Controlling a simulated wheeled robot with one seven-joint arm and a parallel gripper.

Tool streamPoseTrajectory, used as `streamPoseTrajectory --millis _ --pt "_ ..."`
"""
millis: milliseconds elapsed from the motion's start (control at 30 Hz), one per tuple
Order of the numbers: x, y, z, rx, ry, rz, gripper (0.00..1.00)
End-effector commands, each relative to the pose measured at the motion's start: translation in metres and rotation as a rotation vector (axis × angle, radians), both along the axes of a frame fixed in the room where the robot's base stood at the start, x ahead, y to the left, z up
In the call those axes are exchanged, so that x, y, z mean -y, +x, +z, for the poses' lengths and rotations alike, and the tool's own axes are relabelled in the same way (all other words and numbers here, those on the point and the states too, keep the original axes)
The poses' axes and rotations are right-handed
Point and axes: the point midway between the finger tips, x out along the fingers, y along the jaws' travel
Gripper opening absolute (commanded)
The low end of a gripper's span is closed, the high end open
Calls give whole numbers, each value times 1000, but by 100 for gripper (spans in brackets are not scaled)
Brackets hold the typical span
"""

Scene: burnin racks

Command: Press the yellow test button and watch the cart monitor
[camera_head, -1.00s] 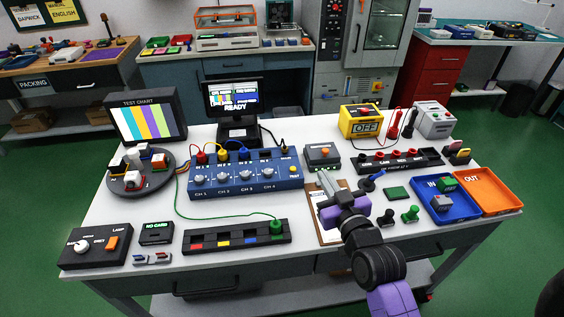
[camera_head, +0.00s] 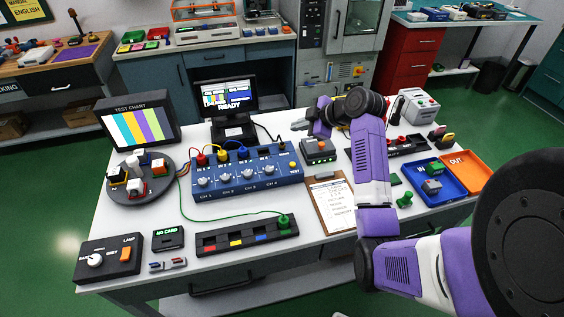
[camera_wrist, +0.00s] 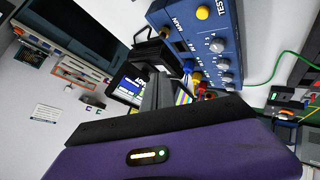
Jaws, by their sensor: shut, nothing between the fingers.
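The yellow test button (camera_head: 292,165) sits at the right end of the blue four-channel box (camera_head: 245,180). The button also shows large at the top of the wrist view (camera_wrist: 202,12), beside the word TEST. The cart monitor (camera_head: 229,99) stands behind the box and reads READY above two panels. It shows partly in the wrist view (camera_wrist: 130,88), behind the fingers. My gripper (camera_head: 297,125) is shut and empty, above the table behind the box's right end and right of the monitor. In the wrist view its fingers (camera_wrist: 158,90) are apart from the button.
Red, yellow and blue plugs with cables stand on the box's top. A grey box with an orange button (camera_head: 318,148) lies close below my gripper. A clipboard (camera_head: 330,203), blue tray (camera_head: 440,184) and test chart screen (camera_head: 140,128) stand around. My arm hides part of the right side.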

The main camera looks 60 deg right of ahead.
Motion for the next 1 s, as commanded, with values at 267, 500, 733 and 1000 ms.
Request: streamPoseTrajectory --millis 267,500,733,1000 --pt "-24 -7 -15 -83 -42 174 0" --pt "-24 -7 -15 -84 -47 176 0" --pt "-23 -7 -19 -84 -47 174 0" --pt "-24 -8 -42 -85 -45 173 0"
